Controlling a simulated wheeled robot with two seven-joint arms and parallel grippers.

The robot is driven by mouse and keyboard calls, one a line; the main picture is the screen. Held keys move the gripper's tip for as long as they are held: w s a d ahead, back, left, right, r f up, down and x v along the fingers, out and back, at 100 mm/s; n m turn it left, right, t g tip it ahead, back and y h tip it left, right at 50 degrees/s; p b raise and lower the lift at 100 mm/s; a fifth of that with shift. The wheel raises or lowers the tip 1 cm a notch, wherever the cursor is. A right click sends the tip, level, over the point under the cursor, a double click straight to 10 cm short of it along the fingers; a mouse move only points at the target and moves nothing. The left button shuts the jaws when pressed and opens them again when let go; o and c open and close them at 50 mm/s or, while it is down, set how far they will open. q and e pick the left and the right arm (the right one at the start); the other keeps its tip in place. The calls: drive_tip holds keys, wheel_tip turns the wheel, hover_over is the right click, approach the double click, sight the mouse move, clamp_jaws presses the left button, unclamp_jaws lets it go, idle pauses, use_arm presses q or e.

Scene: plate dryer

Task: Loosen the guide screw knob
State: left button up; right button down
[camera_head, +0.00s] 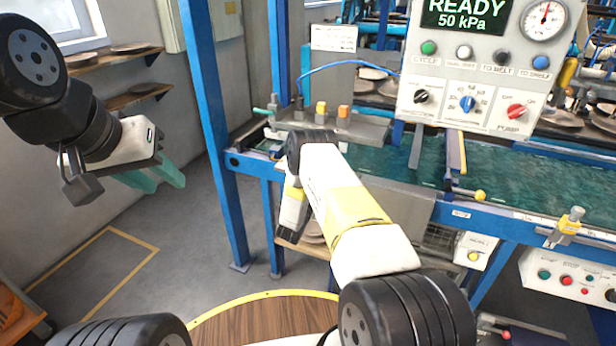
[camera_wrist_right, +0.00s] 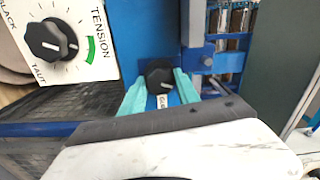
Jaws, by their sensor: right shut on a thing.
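The guide screw knob (camera_wrist_right: 158,76) is a small black round knob on a blue face. A white label, partly covered, sits just below it. My right gripper (camera_wrist_right: 160,84) has one teal finger on each side of the knob and is shut on it. In the head view the knob and the right fingers are hidden behind my right arm and the machine frame. My left gripper (camera_head: 164,187) hangs in free air at the left, with its teal fingers apart and nothing between them.
A white tension panel (camera_wrist_right: 75,25) with a larger black knob (camera_wrist_right: 50,40) is left of the guide knob. A control panel (camera_head: 480,65) reads READY, 50 kPa. A blue post (camera_head: 215,130) stands between my arms.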

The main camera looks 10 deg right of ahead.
drive_tip(key=shift+m, duration=0.4)
drive_tip(key=c, duration=0.9)
unclamp_jaws()
drive_tip(key=v, duration=0.7)
drive_tip(key=shift+s+a, duration=0.25)
drive_tip(key=shift+s, duration=0.1)
